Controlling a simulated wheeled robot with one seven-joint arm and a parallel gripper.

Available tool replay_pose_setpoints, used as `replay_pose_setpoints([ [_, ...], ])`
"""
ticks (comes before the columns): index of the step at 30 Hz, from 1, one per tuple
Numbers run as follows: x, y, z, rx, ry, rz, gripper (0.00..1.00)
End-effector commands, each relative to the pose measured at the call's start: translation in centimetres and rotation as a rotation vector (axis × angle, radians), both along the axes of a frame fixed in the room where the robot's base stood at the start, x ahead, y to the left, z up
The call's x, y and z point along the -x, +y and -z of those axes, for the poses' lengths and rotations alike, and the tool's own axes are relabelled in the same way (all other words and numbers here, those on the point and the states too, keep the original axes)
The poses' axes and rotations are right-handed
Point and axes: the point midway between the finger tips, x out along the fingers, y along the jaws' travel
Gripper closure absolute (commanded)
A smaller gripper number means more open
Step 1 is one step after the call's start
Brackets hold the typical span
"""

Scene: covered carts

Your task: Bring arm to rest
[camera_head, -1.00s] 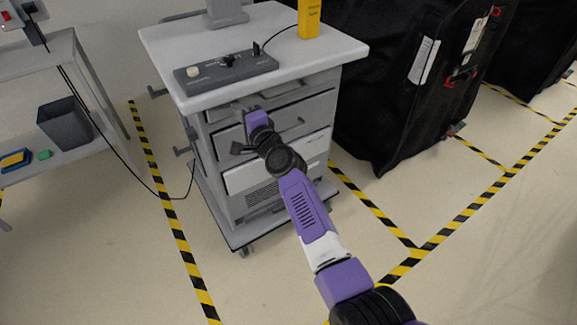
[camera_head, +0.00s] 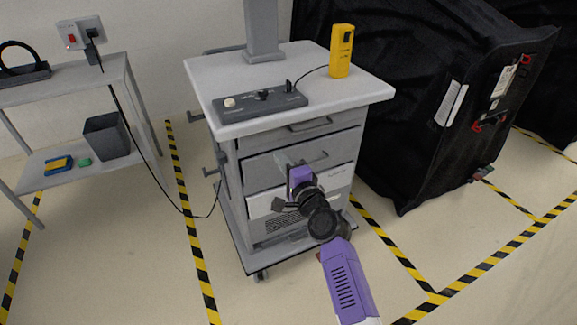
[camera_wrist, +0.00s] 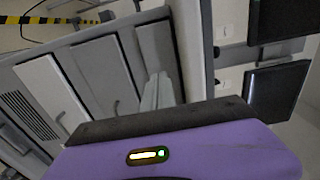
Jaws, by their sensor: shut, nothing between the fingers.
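My arm reaches up from the bottom of the head view toward the front of a grey drawer cart (camera_head: 300,60). My gripper (camera_head: 296,168) is at its far end, in front of the cart's drawers. It is shut and holds nothing. In the wrist view, the purple gripper body fills the bottom, and the pale fingers (camera_wrist: 157,92) show close together beyond its dark edge. The drawer fronts are tilted in that view. I cannot tell whether the fingertips touch the cart.
A black covered cart (camera_head: 415,110) stands right of the drawer cart. A grey shelf table (camera_head: 100,82) with a dark bin (camera_head: 107,138) stands at left. A yellow device (camera_head: 341,52) and a control box (camera_head: 262,105) sit on the cart top. Striped floor lines and bare floor lie between.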

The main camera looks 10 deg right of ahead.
Motion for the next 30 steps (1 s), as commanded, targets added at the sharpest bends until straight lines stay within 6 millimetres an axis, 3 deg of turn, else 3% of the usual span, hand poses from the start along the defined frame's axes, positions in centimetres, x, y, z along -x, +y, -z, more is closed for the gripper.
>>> replay_pose_setpoints([
  [7,3.2,-1.1,0.0,-0.001,0.001,0.001,1.00],
  [18,4.1,-1.5,-0.1,0.033,-0.016,0.009,1.00],
  [20,3.9,-2.0,-0.9,0.088,-0.052,0.030,1.00],
  [22,4.0,-2.6,-3.1,0.167,-0.117,0.061,1.00],
  [24,5.5,-3.6,-3.9,0.288,-0.181,0.102,1.00],
  [30,10.9,-6.5,-3.3,0.548,-0.258,0.182,1.00],
])
